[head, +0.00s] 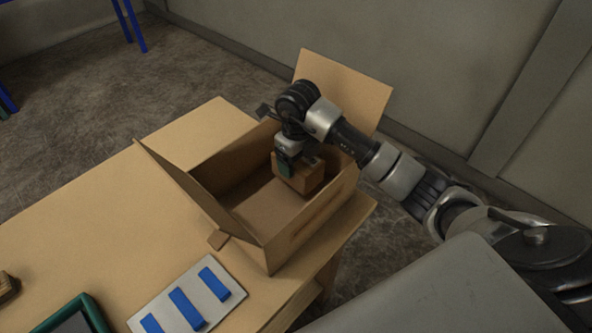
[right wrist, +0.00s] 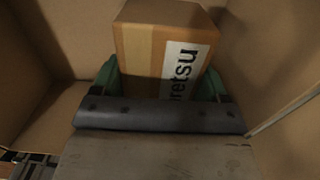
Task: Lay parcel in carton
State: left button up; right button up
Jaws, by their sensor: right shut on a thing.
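An open brown carton (head: 225,207) stands on the wooden table with its flaps spread. My right gripper (head: 297,168) reaches down into the carton near its far right corner. It is shut on a small brown parcel (head: 304,180). In the right wrist view the parcel (right wrist: 165,45) sits between the two green fingers (right wrist: 160,85) and shows a pale tape strip and a white label with dark letters. Carton walls surround it there. Whether the parcel touches the carton floor is hidden. My left gripper is not in view.
The carton stands on a wooden table (head: 85,215). A white panel with blue bars (head: 187,307) lies in front of the carton. A green-framed item (head: 80,312) and a small brown object (head: 8,287) lie at the left. A grey wall rises behind.

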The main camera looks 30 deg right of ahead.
jog(key=shift+f, duration=1.85)
jog(key=o, duration=1.1)
jog(key=shift+f, duration=0.1)
notch_tip(320, 180, up, 12)
jog(key=shift+r, duration=0.1)
